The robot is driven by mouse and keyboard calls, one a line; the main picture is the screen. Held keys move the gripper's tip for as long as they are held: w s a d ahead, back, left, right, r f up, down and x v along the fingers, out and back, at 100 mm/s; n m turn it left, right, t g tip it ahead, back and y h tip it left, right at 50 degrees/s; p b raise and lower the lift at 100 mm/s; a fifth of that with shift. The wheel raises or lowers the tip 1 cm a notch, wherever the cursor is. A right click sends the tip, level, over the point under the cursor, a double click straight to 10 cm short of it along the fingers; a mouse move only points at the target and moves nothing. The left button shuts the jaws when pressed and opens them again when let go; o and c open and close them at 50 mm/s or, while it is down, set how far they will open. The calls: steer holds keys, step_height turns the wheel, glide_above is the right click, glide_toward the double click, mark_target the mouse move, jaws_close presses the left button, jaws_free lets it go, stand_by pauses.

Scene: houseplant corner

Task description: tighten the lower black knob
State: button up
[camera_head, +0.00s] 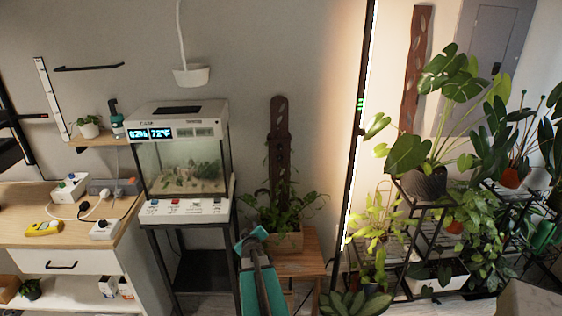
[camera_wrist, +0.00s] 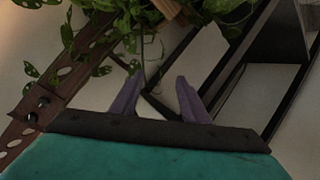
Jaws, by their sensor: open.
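Two small black knobs show on a brown plank with oval holes at the left of the wrist view: one knob (camera_wrist: 43,90) and another knob (camera_wrist: 30,115) close by. The wrist view looks turned over, so I cannot tell which is the lower one. In the head view the plank (camera_head: 279,140) stands upright against the wall behind a planter, and its knobs are too small to make out. My gripper (camera_wrist: 158,92) is open with two purple fingers apart and nothing between them. It is to the right of the knobs in the wrist view and touches neither.
A leafy plant in a wooden planter (camera_head: 284,241) stands on a wooden stand at the plank's foot. A lit terrarium (camera_head: 180,165) is left of it. A bright light pole (camera_head: 357,130) and a black plant rack (camera_head: 408,200) are on the right.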

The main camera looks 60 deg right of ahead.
steer(key=s+d+r+t+h+p, duration=0.2)
steer(key=s+d+r+h, duration=0.15)
steer(key=d+r, duration=0.75)
steer(key=n+t, duration=0.1)
glide_toward(280, 159)
steer(key=v, duration=0.6)
steer(key=shift+w+d+f+h+p, duration=0.1)
steer(key=shift+f+h+p, duration=0.25)
steer(key=shift+f, duration=0.05)
steer(key=shift+w+d, duration=0.1)
steer(key=shift+p+x, duration=2.1)
steer(key=shift+x, duration=4.65)
steer(key=shift+c, duration=0.5)
steer(key=c, duration=1)
steer(key=shift+o, duration=0.2)
steer(key=shift+f, duration=0.1)
